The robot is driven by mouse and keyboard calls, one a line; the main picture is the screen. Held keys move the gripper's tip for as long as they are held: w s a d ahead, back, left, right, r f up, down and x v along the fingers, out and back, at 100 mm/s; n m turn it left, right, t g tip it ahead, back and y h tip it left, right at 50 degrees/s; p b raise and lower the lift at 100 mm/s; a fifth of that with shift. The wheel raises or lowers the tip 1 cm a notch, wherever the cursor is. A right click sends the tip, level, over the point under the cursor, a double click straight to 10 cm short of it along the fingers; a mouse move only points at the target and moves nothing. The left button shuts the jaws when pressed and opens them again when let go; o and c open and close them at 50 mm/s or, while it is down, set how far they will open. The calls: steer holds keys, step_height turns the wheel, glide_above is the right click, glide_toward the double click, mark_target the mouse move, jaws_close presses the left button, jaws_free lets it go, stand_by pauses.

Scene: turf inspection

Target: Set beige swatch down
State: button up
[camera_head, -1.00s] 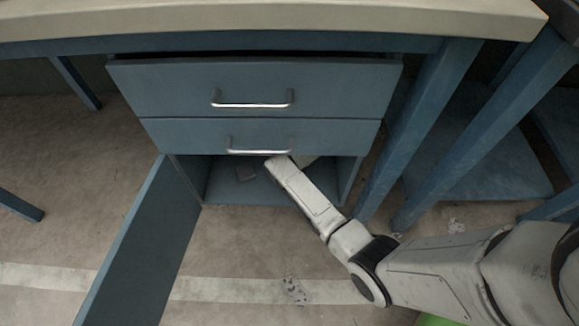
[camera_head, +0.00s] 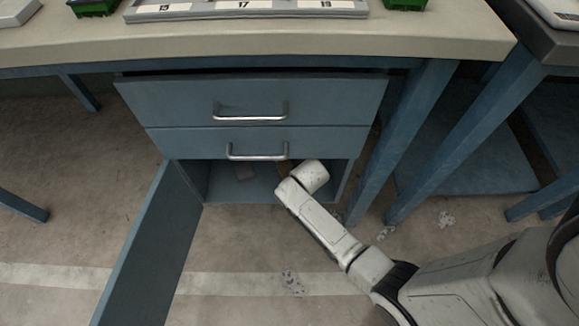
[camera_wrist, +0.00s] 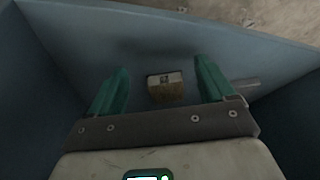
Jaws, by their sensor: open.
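The beige swatch (camera_wrist: 165,88) shows in the wrist view as a small block with a pale, marked upper part. It is on the blue cabinet floor (camera_wrist: 140,45), between the lines of my two green fingers. My gripper (camera_wrist: 161,80) is open, with a gap on each side of the swatch. I cannot tell whether the swatch touches the floor along its whole underside. In the head view my arm reaches into the open lower compartment (camera_head: 225,188). My fingers and the swatch cannot be made out clearly there.
The open cabinet door (camera_head: 150,245) stands at the left. Two drawers with metal handles (camera_head: 250,115) are above the compartment. A blue table leg (camera_head: 395,150) stands at the right. The floor in front is mostly clear.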

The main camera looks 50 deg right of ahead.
steer(key=s+a, duration=0.1)
steer(key=s+a+p, duration=0.1)
steer(key=s, duration=0.1)
steer(key=shift+s, duration=0.1)
steer(key=s+a+r+n+g+y, duration=0.1)
steer(key=s+a+r+n, duration=0.1)
steer(key=s+a+r, duration=0.2)
steer(key=s+a+r+n+g+y, duration=0.1)
steer(key=s+a+r+n, duration=0.2)
steer(key=s+r, duration=0.7)
step_height(320, 180, up, 4)
steer(key=shift+s+a+r+g, duration=0.25)
steer(key=shift+a+g, duration=0.15)
steer(key=shift+a, duration=0.3)
steer(key=shift+c, duration=0.3)
